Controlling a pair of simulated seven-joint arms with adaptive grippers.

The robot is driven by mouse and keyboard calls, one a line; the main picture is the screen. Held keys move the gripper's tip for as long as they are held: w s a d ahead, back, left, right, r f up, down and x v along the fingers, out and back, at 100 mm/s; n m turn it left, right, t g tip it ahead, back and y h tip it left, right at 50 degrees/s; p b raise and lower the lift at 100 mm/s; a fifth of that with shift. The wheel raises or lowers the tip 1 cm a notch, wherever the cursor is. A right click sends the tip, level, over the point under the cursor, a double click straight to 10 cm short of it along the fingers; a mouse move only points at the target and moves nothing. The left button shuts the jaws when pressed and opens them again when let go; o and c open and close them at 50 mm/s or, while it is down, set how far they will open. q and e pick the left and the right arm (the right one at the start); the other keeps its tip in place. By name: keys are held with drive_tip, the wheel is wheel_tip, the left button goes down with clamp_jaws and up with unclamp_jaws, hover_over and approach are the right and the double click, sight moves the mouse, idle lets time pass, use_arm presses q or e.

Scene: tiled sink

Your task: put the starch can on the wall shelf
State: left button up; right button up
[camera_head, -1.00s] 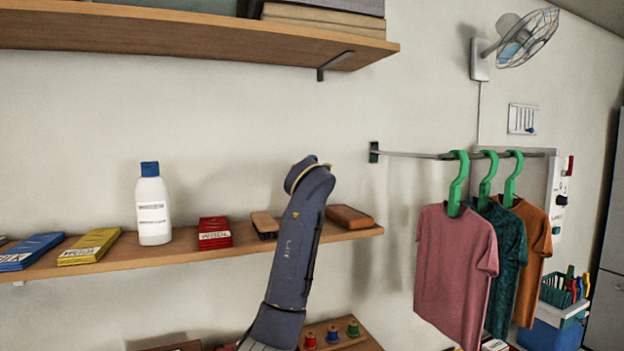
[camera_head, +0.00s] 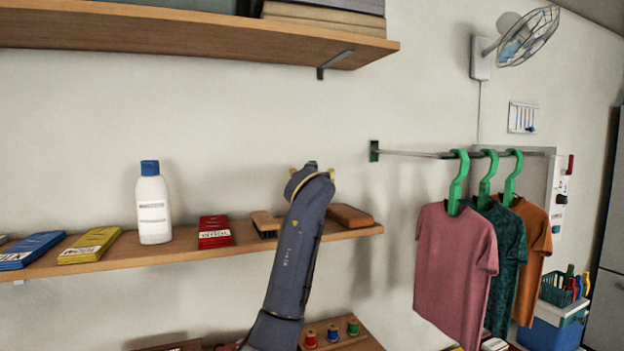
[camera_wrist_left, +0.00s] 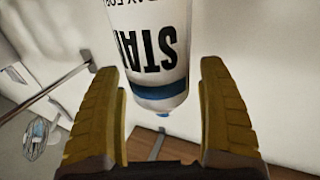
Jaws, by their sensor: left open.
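The starch can (camera_wrist_left: 152,50) shows in the left wrist view, white with black lettering and a blue band. It appears inverted in that picture. My left gripper (camera_head: 312,173) is open, with its yellow fingers on either side of the can; no firm contact is visible. In the head view the gripper is above the right part of the wall shelf (camera_head: 195,250). My arm hides most or all of the can there, so I cannot tell whether its base touches the shelf. My right gripper is not in view.
On the shelf are a white bottle (camera_head: 153,212), a red packet (camera_head: 214,232), a brush (camera_head: 265,222) and a brown block (camera_head: 350,216). A higher shelf (camera_head: 200,38) overhangs. Hanging shirts (camera_head: 457,265) on a rail (camera_head: 410,154) are to the right.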

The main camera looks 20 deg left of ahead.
use_arm(q)
drive_tip(key=shift+r, duration=0.2)
drive_tip(key=v, duration=1.2)
